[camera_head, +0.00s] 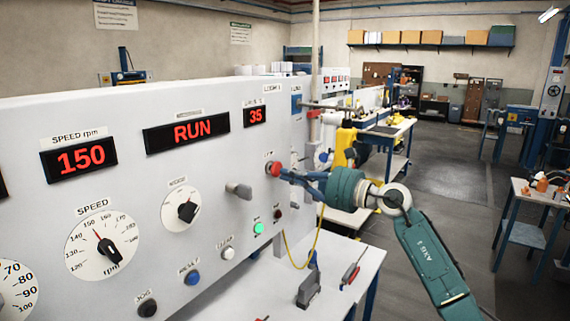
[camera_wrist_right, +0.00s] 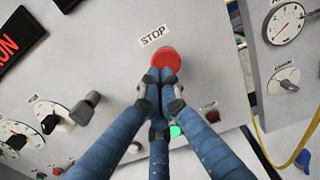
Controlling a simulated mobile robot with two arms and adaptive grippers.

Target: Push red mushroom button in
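The red mushroom button (camera_head: 273,168) stands out from the right part of the white control panel (camera_head: 140,195). In the right wrist view the button (camera_wrist_right: 167,58) sits below a STOP label (camera_wrist_right: 153,35). My right gripper (camera_head: 285,174) is at the button. In the wrist view its blue fingers are closed together, with the fingertips (camera_wrist_right: 160,76) overlapping the button's lower edge. They appear to touch its face; I cannot tell how far the button is pressed. The fingers hold nothing. My left gripper is not in view.
The panel displays RUN (camera_head: 194,131). A lit green button (camera_head: 259,228) and a grey selector handle (camera_head: 239,190) sit near the red button. A white table (camera_head: 270,285) with tools stands below. A yellow cable (camera_head: 313,250) hangs at the panel's right side.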

